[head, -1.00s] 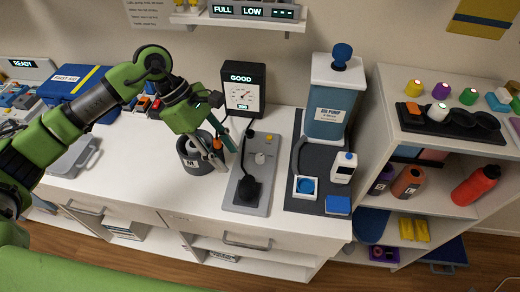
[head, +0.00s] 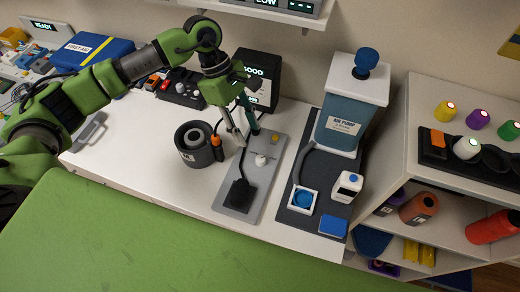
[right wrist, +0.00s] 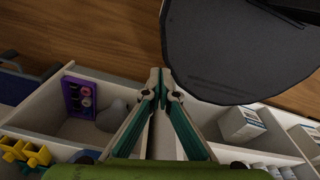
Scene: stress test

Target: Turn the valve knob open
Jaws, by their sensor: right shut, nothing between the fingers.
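A small white knob (head: 261,160) stands on a grey plate (head: 262,185) on the white counter; I take it for the valve knob, but cannot read how far it is turned. A small yellow block (head: 275,138) and a black square piece (head: 240,194) with a cable are on the same plate. My left gripper (head: 250,138) points down over the plate's upper left part, just up and left of the knob. Its two fingers are apart with nothing visible between them. My right gripper (right wrist: 160,78) shows in the right wrist view, its fingertips together and empty.
A dark round pot (head: 194,150) with an orange-handled probe (head: 215,141) stands left of the plate. A gauge box (head: 258,72) reading GOOD is behind my left gripper. A blue pump tank (head: 345,115) stands to the right. The counter left of the pot is partly bare.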

